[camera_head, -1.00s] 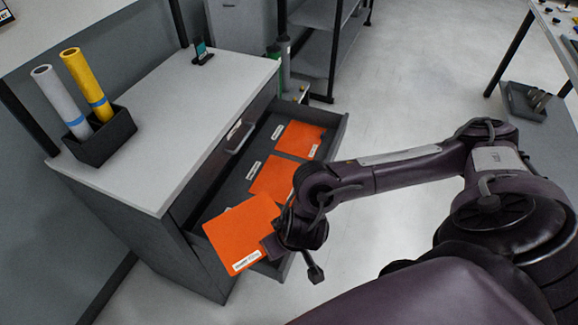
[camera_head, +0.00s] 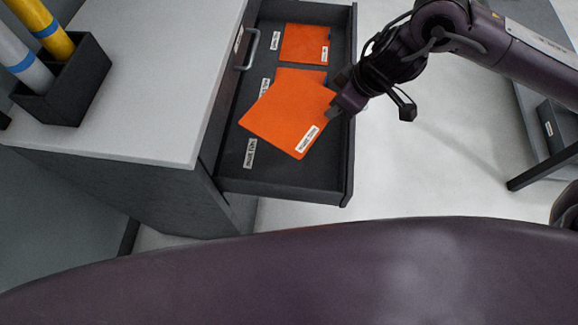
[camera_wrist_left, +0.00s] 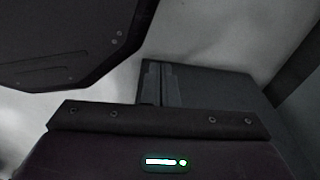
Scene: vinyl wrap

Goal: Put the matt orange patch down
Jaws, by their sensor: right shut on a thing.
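An orange patch (camera_head: 287,118) with a white label at its lower right corner is in the head view. My right gripper (camera_head: 336,110) is shut on its right edge and holds it tilted over the open drawer (camera_head: 285,180). The patch partly covers a second orange sheet (camera_head: 298,75) in the drawer's middle. A third orange sheet (camera_head: 304,43) lies at the far end. The label print is too small to read surely. In the left wrist view my left gripper (camera_wrist_left: 161,84) has its fingers together with nothing seen between them.
The drawer has small white labels along its left side; its near end is bare. The grey cabinet top (camera_head: 150,90) stands left, with a black holder (camera_head: 75,85) of yellow and grey rolls. Open floor lies right of the drawer.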

